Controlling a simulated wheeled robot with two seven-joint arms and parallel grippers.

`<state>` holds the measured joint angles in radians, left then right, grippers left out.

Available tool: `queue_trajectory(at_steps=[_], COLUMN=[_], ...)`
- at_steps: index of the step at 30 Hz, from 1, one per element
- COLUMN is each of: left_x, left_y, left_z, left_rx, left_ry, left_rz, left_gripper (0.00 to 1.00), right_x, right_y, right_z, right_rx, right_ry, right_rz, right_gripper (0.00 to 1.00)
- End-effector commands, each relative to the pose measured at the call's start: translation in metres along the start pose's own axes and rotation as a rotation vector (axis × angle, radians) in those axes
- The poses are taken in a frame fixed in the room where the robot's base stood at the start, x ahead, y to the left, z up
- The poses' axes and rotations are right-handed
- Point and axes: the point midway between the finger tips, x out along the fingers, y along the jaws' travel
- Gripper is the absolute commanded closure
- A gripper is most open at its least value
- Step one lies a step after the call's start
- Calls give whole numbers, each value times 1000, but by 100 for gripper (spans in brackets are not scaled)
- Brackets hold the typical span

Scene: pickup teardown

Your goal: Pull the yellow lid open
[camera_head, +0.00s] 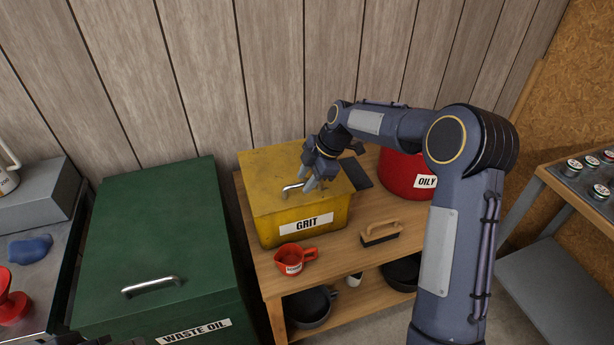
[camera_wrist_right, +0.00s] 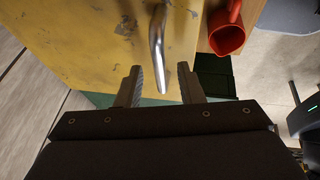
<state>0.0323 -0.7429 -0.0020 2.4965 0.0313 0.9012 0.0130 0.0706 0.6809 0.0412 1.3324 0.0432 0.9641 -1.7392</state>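The yellow lid (camera_head: 277,168) lies closed on the yellow box labelled GRIT (camera_head: 315,222). Its silver bar handle (camera_head: 292,187) is near the lid's front edge. My right gripper (camera_head: 306,186) is over the lid beside the handle, fingers pointing down. In the right wrist view the fingers (camera_wrist_right: 160,84) are open, and the near end of the handle (camera_wrist_right: 157,45) shows between them with a gap on both sides. I cannot tell the exact depth between fingertips and handle. Only a dark piece, perhaps my left gripper (camera_head: 105,341), shows at the bottom edge.
A red measuring cup (camera_head: 293,260) and a brush (camera_head: 380,234) stand on the wooden bench (camera_head: 345,248) before the box. A red OILY container (camera_head: 400,178) is to the right. A green WASTE OIL bin (camera_head: 150,230) stands left. The wall is close behind.

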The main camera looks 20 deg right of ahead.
Motion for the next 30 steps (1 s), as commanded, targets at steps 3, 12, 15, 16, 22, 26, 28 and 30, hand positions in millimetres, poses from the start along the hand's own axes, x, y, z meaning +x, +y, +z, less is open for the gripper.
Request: queue_trajectory(at_steps=[3, 12, 15, 16, 22, 26, 28, 30], left_x=[0, 0, 0, 0, 0, -2, -3, -6], left_y=[0, 0, 0, 0, 0, 1, 2, 3], left_z=[0, 0, 0, 0, 0, -1, -2, -3], left_rx=[0, 0, 0, 0, 0, 0, 0, 0], left_ry=[0, 0, 0, 0, 0, 0, 0, 0], left_rz=[0, 0, 0, 0, 0, 0, 0, 0], left_gripper=[64, 64, 64, 64, 64, 64, 64, 64], right_x=[0, 0, 0, 0, -1, -5, -10, -16], right_y=[0, 0, 0, 0, 0, 1, 3, 5], right_z=[0, 0, 0, 0, 0, -2, -4, -7], right_rx=[0, 0, 0, 0, 0, 0, -1, -1], right_ry=[0, 0, 0, 0, 0, 0, 0, 0], right_rz=[0, 0, 0, 0, 0, 1, 2, 3], right_gripper=[66, 96, 100, 100, 100, 100, 100, 100])
